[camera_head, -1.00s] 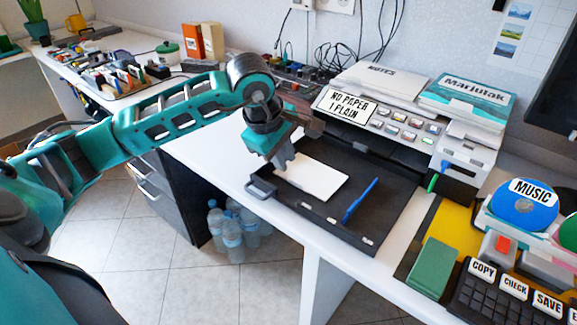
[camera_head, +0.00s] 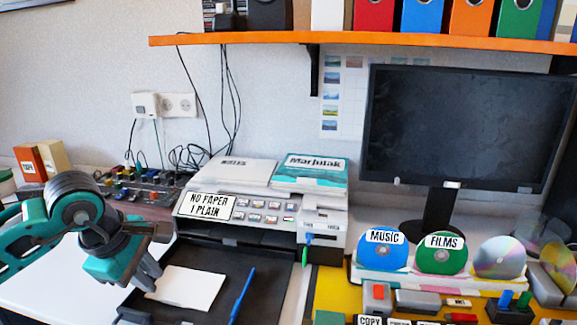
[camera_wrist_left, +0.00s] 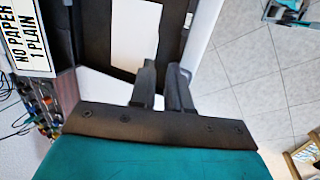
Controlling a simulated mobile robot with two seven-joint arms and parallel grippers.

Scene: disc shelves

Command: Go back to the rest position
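My left gripper (camera_head: 150,277) comes in from the left over the pulled-out black tray (camera_head: 228,262), near the left edge of a white sheet of paper (camera_head: 190,288). In the left wrist view its two dark fingers (camera_wrist_left: 161,78) have a narrow gap between them with nothing held. The sheet (camera_wrist_left: 136,35) lies beyond the fingers in that view. My right gripper is not in view.
The printer (camera_head: 322,222) stands behind the tray. A blue pen (camera_head: 242,296) lies in the tray. Labelled discs (camera_head: 382,250) stand at right below a dark monitor (camera_head: 460,125). An orange shelf (camera_head: 300,39) with binders runs above. Floor shows beside the desk in the wrist view.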

